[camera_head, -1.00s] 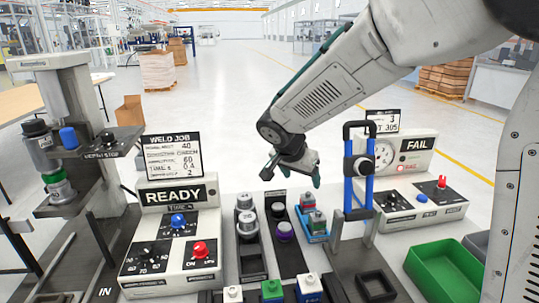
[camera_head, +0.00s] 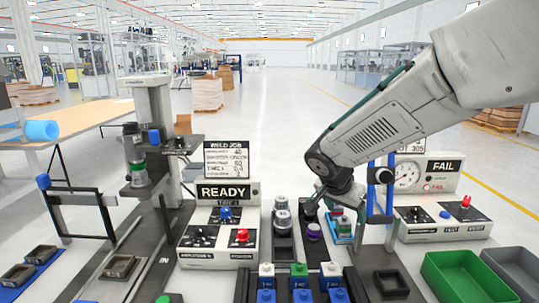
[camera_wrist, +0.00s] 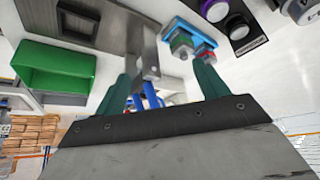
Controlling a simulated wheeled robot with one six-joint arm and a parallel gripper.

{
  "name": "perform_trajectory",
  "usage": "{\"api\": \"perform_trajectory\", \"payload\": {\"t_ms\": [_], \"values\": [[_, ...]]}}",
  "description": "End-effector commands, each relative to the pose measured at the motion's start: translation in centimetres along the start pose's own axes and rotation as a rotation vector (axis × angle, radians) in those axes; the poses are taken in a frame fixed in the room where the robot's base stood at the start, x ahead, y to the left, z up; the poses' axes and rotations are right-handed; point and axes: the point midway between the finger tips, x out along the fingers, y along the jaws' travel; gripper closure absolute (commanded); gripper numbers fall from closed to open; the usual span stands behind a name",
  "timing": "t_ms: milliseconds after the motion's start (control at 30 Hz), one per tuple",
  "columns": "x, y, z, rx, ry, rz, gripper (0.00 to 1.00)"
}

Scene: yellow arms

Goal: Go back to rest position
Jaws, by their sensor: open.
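My gripper (camera_head: 332,206) hangs from my grey arm above the middle of the workbench, near the blue-handled clamp (camera_head: 381,190) and a small blue tray (camera_head: 343,228) with small grey, red and green parts. In the wrist view its two green fingers (camera_wrist: 162,88) stand apart with nothing between them. The fingertips are partly hidden behind my wrist in the head view, so their exact height above the bench is unclear.
The READY panel (camera_head: 219,229) stands left of my gripper and the FAIL panel (camera_head: 436,208) right. A green bin (camera_head: 455,277) is at the front right. Black holders with grey and purple-topped cylinders (camera_head: 314,231) are close below. A press (camera_head: 157,150) stands left.

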Motion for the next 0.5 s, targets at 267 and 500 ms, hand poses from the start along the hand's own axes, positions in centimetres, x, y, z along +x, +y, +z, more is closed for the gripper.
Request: {"api": "perform_trajectory", "payload": {"t_ms": [267,500], "values": [[0.1,0.7,0.9,-0.165,-0.028,0.033,0.27],[0.0,3.6,3.0,-0.358,-0.113,0.088,0.27]]}}
